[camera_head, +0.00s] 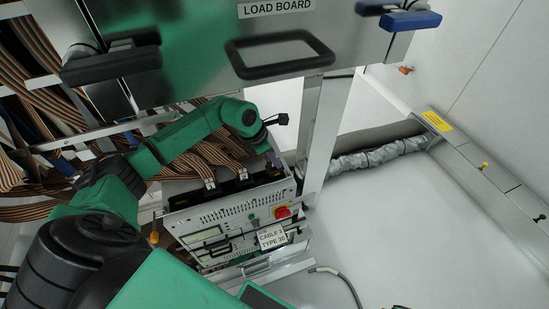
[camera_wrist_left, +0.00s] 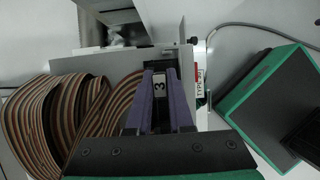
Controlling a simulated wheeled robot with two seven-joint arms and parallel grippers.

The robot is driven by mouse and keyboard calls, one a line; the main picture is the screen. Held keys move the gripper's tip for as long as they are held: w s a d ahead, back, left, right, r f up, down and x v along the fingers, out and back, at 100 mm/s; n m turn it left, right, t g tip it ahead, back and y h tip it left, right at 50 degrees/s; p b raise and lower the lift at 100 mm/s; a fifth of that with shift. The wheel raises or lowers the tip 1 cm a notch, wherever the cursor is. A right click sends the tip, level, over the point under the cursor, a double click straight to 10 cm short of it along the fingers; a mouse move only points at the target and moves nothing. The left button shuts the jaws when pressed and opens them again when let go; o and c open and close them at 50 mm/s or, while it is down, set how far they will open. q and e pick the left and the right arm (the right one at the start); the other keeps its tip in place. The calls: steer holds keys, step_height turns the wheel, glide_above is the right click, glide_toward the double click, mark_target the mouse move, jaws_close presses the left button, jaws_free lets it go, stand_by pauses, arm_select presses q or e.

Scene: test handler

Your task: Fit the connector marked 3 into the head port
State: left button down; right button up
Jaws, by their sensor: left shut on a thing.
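The connector marked 3 (camera_wrist_left: 160,87) sits between the purple fingers of my left gripper (camera_wrist_left: 159,80) in the left wrist view, its white label facing the camera. The gripper is shut on it. In the head view my left gripper (camera_head: 273,158) is small and dark, at the right end of the top of a grey instrument box (camera_head: 230,215). Two dark connectors with ribbon cables (camera_head: 210,182) stand on the box top to its left. The fingers hide the connector's lower end, so I cannot tell whether it is in a port. My right gripper is not in view.
A metal load board panel (camera_head: 190,45) with black handles hangs above the arm. A post (camera_head: 325,125) stands just right of the box. Brown ribbon cables (camera_wrist_left: 58,120) loop beside the gripper.

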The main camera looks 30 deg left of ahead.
arm_select(q)
steer(key=shift+f+b, duration=0.75)
steer(key=shift+f, duration=0.25)
steer(key=c, duration=0.7)
jaws_free()
steer(key=shift+c, duration=0.2)
steer(key=shift+r, duration=0.1)
steer(key=p+v, duration=0.2)
steer(key=v, duration=1.2)
steer(key=shift+s+a+r, duration=0.1)
steer(key=shift+s, duration=0.05)
